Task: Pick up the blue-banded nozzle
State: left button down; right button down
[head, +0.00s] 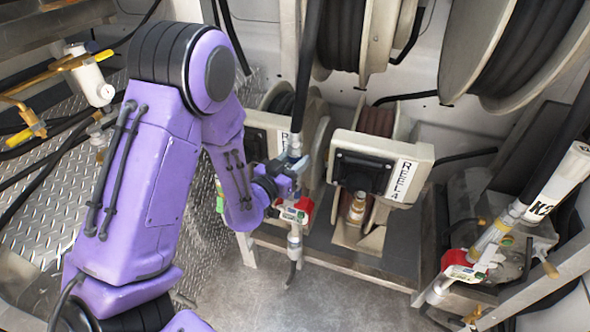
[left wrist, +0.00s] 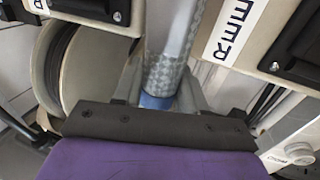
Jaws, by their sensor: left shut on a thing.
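The blue-banded nozzle (head: 294,240) hangs upright from a black hose in the middle of the head view. It has a red and white handle part and a thin tip pointing down. My left gripper (head: 291,170) is shut on it high up, near the blue band. In the left wrist view the fingers (left wrist: 160,100) close around the blue band (left wrist: 157,101), below a grey braided sleeve (left wrist: 173,45). The fingertips are partly hidden by the gripper body. My right gripper does not show.
Another nozzle with a yellow band (head: 490,238) and a K2 sleeve (head: 560,172) is at right. Pipes with a white filter (head: 92,80) are at left. Open floor (head: 290,310) lies below.

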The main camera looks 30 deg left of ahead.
pick_arm(q)
notch_tip(320, 180, up, 2)
jog(key=shift+r, duration=0.15)
jog(key=shift+s+b, duration=0.3)
jog(key=shift+s, duration=0.5)
jog(key=s+p, duration=0.2)
jog(key=s, duration=0.2)
jog(key=shift+s+a+r+p, duration=0.1)
jog(key=shift+s+r+p, duration=0.1)
jog(key=shift+r+p, duration=0.2)
jog(key=s+p, duration=0.9)
jog(key=s, duration=0.3)
jog(key=shift+a+f, duration=0.15)
jog(key=shift+f, duration=0.2)
jog(key=shift+r, duration=0.1)
